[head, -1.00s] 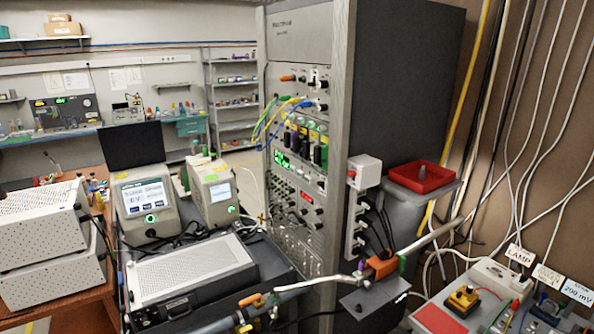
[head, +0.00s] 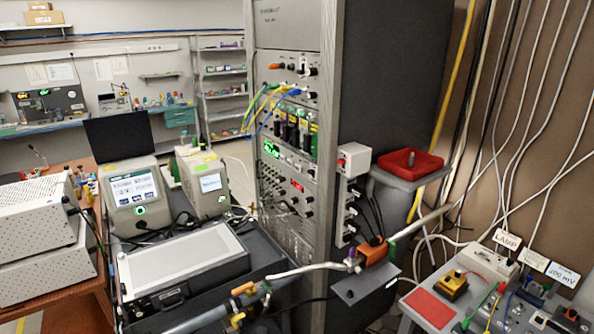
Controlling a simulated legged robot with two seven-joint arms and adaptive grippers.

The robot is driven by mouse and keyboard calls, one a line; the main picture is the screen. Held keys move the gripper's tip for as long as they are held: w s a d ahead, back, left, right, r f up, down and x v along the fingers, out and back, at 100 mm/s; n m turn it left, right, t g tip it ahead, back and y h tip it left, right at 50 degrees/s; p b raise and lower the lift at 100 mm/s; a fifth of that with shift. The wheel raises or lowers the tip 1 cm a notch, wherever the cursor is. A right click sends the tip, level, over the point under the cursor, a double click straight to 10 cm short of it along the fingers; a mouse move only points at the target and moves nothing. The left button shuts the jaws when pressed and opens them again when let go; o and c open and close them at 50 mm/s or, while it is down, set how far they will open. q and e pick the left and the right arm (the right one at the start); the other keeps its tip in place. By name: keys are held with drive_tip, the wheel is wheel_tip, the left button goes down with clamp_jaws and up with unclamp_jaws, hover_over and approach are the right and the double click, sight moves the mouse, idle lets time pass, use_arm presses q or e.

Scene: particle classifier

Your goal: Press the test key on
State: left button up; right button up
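No key marked as the test key can be made out. Neither of my grippers is in view.
A grey pipe with an orange clamp (head: 372,251) crosses in front of the rack. A red tray (head: 411,163) sits on a shelf at the rack's right. Two lit-screen instruments (head: 133,196) and a white-topped case (head: 186,268) stand at left. Loose cables hang at right.

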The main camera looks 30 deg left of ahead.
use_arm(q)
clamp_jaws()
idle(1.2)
